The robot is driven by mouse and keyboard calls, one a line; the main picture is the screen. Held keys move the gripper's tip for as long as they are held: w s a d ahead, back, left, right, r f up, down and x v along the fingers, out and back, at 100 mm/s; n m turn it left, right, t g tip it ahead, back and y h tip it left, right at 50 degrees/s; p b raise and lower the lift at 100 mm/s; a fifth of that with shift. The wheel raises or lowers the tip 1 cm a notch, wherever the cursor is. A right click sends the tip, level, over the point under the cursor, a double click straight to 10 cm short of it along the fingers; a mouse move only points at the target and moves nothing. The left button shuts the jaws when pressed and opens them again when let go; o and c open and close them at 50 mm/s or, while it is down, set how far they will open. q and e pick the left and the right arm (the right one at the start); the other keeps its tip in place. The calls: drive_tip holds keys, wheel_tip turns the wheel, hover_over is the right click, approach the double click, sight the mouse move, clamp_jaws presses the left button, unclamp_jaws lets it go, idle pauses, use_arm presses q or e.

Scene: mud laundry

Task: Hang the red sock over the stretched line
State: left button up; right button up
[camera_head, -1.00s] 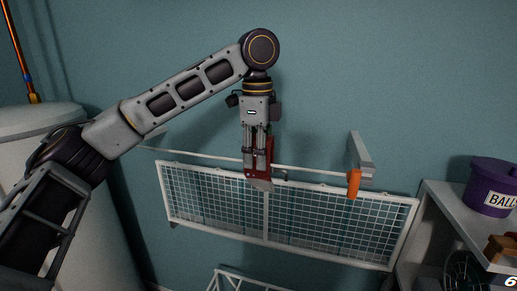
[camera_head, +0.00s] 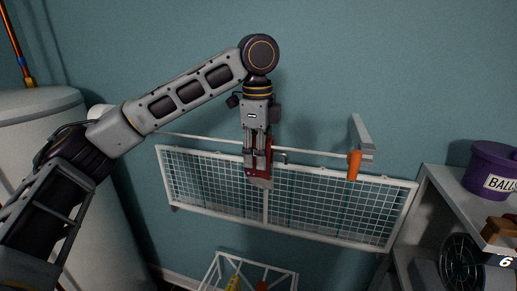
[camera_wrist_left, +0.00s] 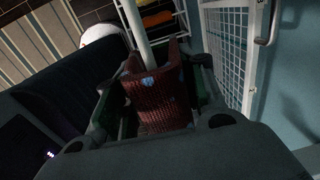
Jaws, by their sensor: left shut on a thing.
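My left gripper (camera_head: 257,165) is shut on the red sock (camera_head: 268,155), with the fingers pointing down at the stretched line. The pale line (camera_head: 315,152) runs left to right and passes behind the gripper and sock. In the left wrist view the dark red sock (camera_wrist_left: 160,100) sits between the fingers, and the line (camera_wrist_left: 136,30) runs up to its top edge. Whether the sock lies across the line or only against it I cannot tell. My right gripper is out of view.
A white wire-mesh panel (camera_head: 266,205) is just below the line. An orange piece (camera_head: 354,165) hangs by the right bracket (camera_head: 361,135). A white tank (camera_head: 45,105) stands left; a shelf (camera_head: 440,190) with a purple bucket (camera_head: 490,170) right. A white wire basket (camera_head: 215,272) is below.

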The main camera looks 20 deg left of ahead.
use_arm(q)
drive_tip(key=shift+f, duration=0.35)
drive_tip(key=o, duration=1)
drive_tip(key=shift+o, duration=1.2)
drive_tip(key=shift+r, duration=0.25)
drive_tip(key=shift+r+p, duration=0.5)
drive_tip(key=shift+r, duration=0.5)
drive_tip(key=shift+s+r, duration=0.1)
drive_tip(key=shift+r, duration=1.5)
